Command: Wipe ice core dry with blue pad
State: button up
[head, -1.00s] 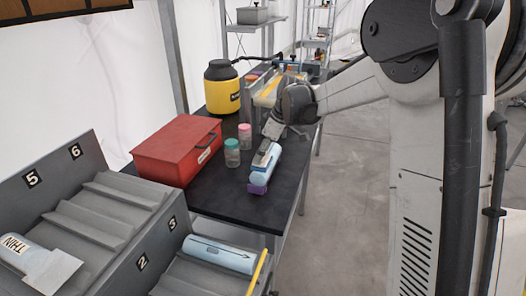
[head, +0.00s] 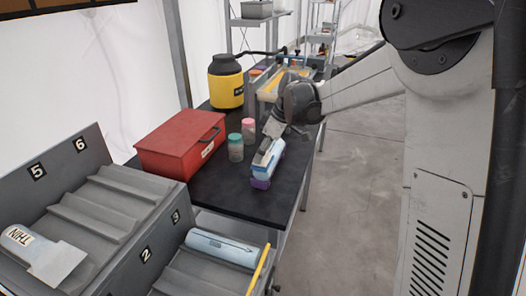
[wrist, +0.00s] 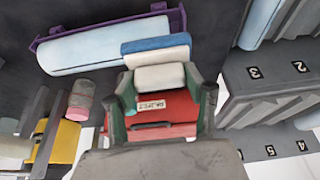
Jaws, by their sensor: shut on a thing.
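The pale blue ice core (head: 268,167) lies lengthwise in a purple cradle (head: 260,184) on the black table. In the wrist view the core (wrist: 85,50) runs across the upper left, with the purple cradle (wrist: 110,27) behind it. My gripper (wrist: 163,90) is shut on the pad (wrist: 157,44), which has a blue layer and a white grip block between my fingers. The pad overlaps the core's side in the wrist view. In the head view my gripper (head: 270,135) is above the core with the pad at its top; exact contact is hard to tell.
Left of the core stand a teal-lidded jar (head: 235,149) and a pink-lidded jar (head: 248,131), with a red case (head: 180,147) beyond. A yellow-black container (head: 226,85) stands further back. A numbered grey rack (head: 105,205) holding other cores is in front.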

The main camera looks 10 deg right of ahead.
jog(key=shift+w, duration=0.1)
jog(key=shift+w+d, duration=0.55)
jog(key=shift+w, duration=0.3)
jog(key=shift+w+d, duration=0.5)
jog(key=shift+w, duration=0.3)
jog(key=shift+w+d, duration=0.55)
jog(key=shift+w, duration=0.3)
jog(key=shift+w+d, duration=0.5)
jog(key=shift+w, duration=0.35)
jog(key=shift+w+d, duration=0.55)
jog(key=shift+w, duration=0.3)
jog(key=shift+w+d, duration=0.5)
jog(key=shift+w, duration=0.35)
jog(key=shift+w, duration=0.1)
jog(key=shift+w+d, duration=0.55)
jog(key=shift+w, duration=0.25)
jog(key=shift+w+d, duration=0.5)
jog(key=shift+w, duration=0.3)
jog(key=shift+r, duration=0.15)
